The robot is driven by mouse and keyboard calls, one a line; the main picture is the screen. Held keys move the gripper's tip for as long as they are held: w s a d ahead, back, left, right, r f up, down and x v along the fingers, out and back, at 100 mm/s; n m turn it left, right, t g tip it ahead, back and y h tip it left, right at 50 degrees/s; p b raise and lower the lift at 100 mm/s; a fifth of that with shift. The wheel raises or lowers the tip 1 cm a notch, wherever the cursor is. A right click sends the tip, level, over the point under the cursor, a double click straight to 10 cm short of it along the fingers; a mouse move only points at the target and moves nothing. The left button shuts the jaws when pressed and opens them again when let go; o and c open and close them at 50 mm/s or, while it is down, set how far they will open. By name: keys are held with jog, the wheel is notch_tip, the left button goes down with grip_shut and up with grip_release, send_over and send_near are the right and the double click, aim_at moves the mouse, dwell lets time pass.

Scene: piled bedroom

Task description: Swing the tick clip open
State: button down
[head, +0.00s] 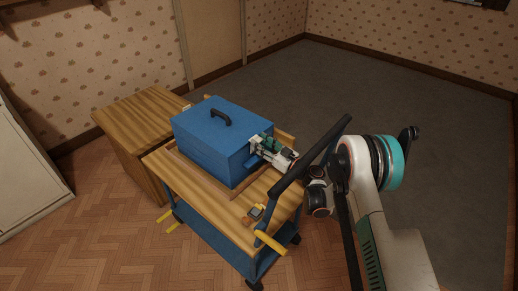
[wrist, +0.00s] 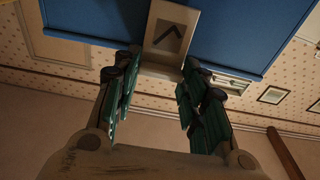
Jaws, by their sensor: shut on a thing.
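The tick clip (wrist: 181,15) is a pale plate with a dark angled mark on a dark square. It sits against the wall of a blue box (head: 205,145), which has a dark handle on top. My gripper (wrist: 164,68) is at the clip's lower end in the wrist view, with one green-padded finger on each side, shut on it. In the head view my gripper (head: 262,146) is at the box's right side and hides most of the clip. The clip looks flat against the box; whether it is latched I cannot tell.
The box stands on a wooden-topped trolley (head: 215,216) with a blue lower shelf. A wooden cabinet (head: 130,118) stands behind on the left. The grey carpet (head: 400,95) is clear.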

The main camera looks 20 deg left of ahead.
jog(key=shift+s+d+f+t+y, duration=0.15)
jog(key=shift+d+f+t+y, duration=0.2)
jog(key=shift+y, duration=0.45)
jog(key=c, duration=1)
grip_release()
jog(key=shift+o, duration=0.2)
jog(key=shift+d, duration=0.1)
jog(key=v, duration=0.7)
jog(key=shift+d, duration=0.2)
